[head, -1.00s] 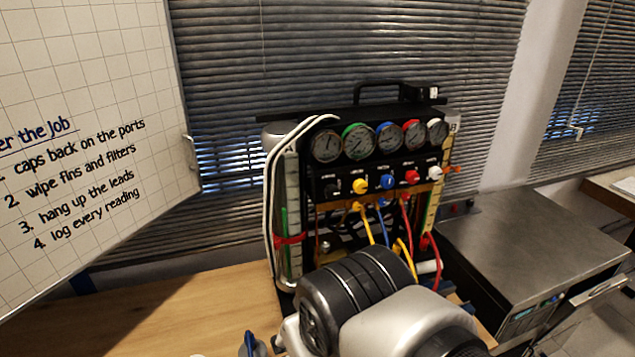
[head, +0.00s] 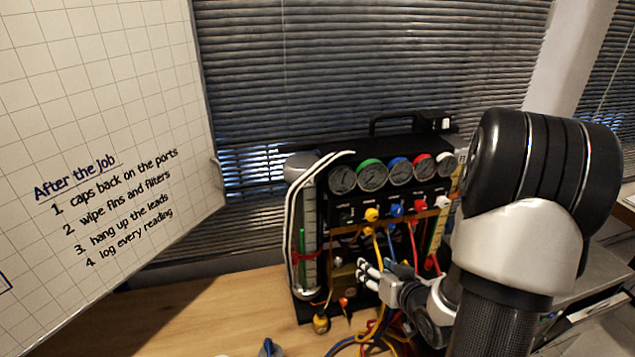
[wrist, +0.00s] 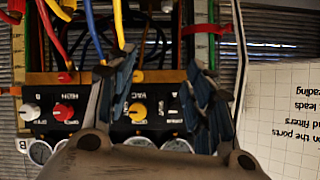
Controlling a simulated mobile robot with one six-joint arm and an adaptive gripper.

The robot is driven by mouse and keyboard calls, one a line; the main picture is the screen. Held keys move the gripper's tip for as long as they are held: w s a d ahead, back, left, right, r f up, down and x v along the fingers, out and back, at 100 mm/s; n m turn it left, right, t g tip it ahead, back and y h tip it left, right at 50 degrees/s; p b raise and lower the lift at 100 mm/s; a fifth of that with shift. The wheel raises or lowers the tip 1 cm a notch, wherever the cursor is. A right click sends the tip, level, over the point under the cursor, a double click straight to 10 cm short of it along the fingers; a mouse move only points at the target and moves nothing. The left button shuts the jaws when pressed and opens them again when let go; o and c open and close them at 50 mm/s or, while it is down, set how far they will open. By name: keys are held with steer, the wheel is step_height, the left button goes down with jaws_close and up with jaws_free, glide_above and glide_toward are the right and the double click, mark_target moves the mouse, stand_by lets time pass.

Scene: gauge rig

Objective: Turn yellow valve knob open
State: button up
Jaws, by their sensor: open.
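The yellow valve knob (head: 371,215) is on the black front panel of the gauge rig, below the green-ringed gauge in the head view. In the wrist view, which shows the rig upside down, a yellow knob (wrist: 138,112) appears between my gripper's fingers, with a second yellow piece (wrist: 137,76) above it at the hose row. My gripper (head: 368,272) is in front of the rig, lower than the knob row in the head view. Its fingers are spread and empty in the wrist view (wrist: 160,85). I cannot tell its distance from the knob.
Blue (head: 396,210), red (head: 420,206) and white (head: 442,202) knobs sit beside the yellow one. Colored hoses (head: 376,325) hang below and pile on the wooden bench (head: 215,315). A whiteboard (head: 100,110) stands at left. The bench left of the rig is mostly clear.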

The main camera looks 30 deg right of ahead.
steer(key=s+d+r+m+t+h+p, duration=0.2)
steer(key=s+r+m+t+p, duration=0.3)
steer(key=s+r+m+t, duration=0.15)
steer(key=g+b, duration=0.1)
steer(key=b, duration=0.2)
glide_toward(374, 217)
steer(key=x, duration=0.8)
steer(key=shift+w, duration=0.25)
steer(key=shift+c, duration=0.3)
steer(key=c, duration=1)
